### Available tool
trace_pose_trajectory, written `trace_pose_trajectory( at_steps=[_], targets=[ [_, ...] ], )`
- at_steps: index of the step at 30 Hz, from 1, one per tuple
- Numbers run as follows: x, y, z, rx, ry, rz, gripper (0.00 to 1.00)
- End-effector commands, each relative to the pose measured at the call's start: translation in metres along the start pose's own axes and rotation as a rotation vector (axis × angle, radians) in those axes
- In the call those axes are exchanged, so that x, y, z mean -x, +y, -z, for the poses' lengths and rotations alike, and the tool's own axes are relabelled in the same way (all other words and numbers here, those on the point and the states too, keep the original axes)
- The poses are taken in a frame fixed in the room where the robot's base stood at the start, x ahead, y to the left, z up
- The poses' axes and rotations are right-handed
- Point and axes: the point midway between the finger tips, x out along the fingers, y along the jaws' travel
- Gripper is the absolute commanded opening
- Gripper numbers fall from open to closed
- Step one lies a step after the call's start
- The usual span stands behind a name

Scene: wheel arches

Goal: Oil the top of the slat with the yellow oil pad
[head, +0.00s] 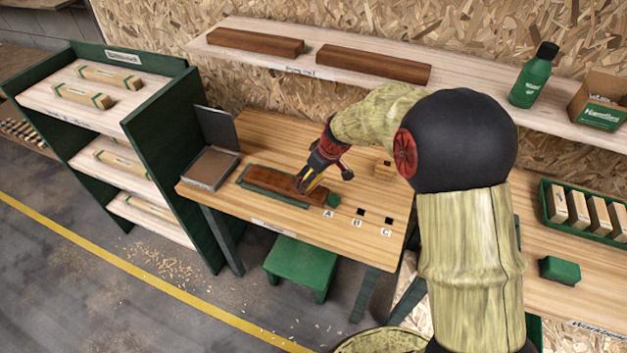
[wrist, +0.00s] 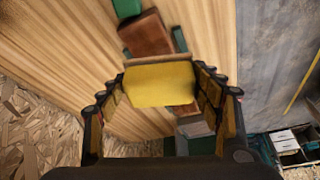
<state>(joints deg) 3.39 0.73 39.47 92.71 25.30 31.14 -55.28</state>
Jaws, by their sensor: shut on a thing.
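A dark brown slat (head: 270,181) lies in a green holder (head: 243,181) on the wooden table. My gripper (head: 306,188) is over the slat's right part. It is shut on the yellow oil pad (wrist: 160,84), which sits between both fingers in the wrist view. The pad is low over the slat; I cannot tell whether it touches the top. The slat also shows in the wrist view (wrist: 146,35), its middle hidden behind the pad.
A small green block (head: 333,200) sits at the slat's right end, near marks A, B and C. An open metal box (head: 211,168) stands on the table's left. A shelf (head: 480,102) with two brown slats runs behind. A green stool (head: 300,262) is below.

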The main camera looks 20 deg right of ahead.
Motion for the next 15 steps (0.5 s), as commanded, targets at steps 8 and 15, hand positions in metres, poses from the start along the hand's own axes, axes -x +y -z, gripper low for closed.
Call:
trace_pose_trajectory(
  at_steps=[8, 15],
  targets=[
    [0.018, -0.001, 0.014, -0.001, 0.002, -0.001, 0.28],
    [0.017, -0.001, 0.013, -0.001, 0.001, -0.001, 0.28]
  ],
)
